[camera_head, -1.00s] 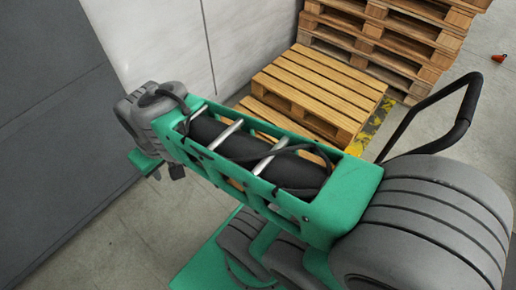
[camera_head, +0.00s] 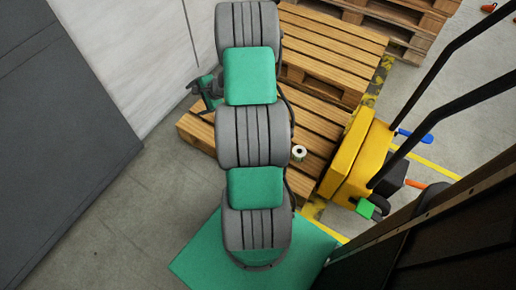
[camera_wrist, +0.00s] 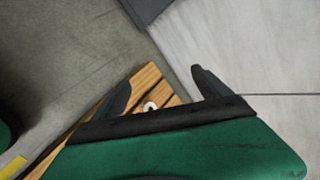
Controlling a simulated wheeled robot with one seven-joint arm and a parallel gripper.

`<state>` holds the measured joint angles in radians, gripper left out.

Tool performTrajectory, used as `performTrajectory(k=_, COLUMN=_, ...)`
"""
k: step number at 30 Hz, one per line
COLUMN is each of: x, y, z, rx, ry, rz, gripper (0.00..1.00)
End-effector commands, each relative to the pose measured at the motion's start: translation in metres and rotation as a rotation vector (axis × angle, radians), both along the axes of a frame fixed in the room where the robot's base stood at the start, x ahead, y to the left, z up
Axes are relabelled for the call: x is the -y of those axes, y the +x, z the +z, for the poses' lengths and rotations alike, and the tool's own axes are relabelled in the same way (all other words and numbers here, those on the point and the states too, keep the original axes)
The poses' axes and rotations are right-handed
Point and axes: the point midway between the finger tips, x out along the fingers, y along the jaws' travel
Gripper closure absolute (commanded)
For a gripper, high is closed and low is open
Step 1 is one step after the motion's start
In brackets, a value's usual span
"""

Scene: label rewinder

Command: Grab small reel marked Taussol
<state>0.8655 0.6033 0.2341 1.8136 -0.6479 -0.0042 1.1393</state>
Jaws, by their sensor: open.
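A small pale reel (camera_head: 299,153) with a dark centre lies on the wooden pallet, just right of my arm in the head view. Its marking is too small to read. In the wrist view a small white ring-shaped thing (camera_wrist: 150,106) shows on pallet boards beyond the gripper's edge; I cannot tell if it is the same reel. My gripper (camera_wrist: 160,79) is open, with its two dark fingers apart and nothing held. In the head view part of it (camera_head: 207,92) shows left of my arm, near the wall and the pallet; its fingertips are unclear there.
Low wooden pallets (camera_head: 325,45) lie behind and beside my arm, with more pallets (camera_head: 393,22) at the back. A yellow pallet truck (camera_head: 347,160) with black handles stands at right. A pale wall (camera_head: 140,55) and dark grey panel (camera_head: 60,140) bound the left. Floor at left is clear.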

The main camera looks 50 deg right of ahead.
Motion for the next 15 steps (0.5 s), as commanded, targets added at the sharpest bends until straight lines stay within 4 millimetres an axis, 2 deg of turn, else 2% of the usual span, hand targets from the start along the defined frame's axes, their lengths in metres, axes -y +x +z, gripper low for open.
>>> performTrajectory(k=1, x=0.034, y=-0.016, z=-0.080, rx=0.035, ry=0.125, rz=-0.173, gripper=0.13)
performTrajectory(k=2, x=0.054, y=-0.023, z=-0.108, rx=0.073, ry=0.203, rz=-0.281, gripper=0.13)
performTrajectory(k=3, x=0.079, y=-0.038, z=-0.147, rx=0.123, ry=0.308, rz=-0.426, gripper=0.13)
performTrajectory(k=5, x=0.112, y=-0.064, z=-0.202, rx=0.209, ry=0.463, rz=-0.639, gripper=0.13)
performTrajectory(k=6, x=0.130, y=-0.083, z=-0.234, rx=0.269, ry=0.558, rz=-0.768, gripper=0.13)
performTrajectory(k=9, x=0.160, y=-0.130, z=-0.296, rx=0.409, ry=0.759, rz=-1.034, gripper=0.13)
performTrajectory(k=10, x=0.166, y=-0.142, z=-0.309, rx=0.445, ry=0.804, rz=-1.093, gripper=0.13)
performTrajectory(k=12, x=0.173, y=-0.163, z=-0.329, rx=0.509, ry=0.883, rz=-1.193, gripper=0.13)
performTrajectory(k=15, x=0.179, y=-0.173, z=-0.341, rx=0.554, ry=0.934, rz=-1.255, gripper=0.13)
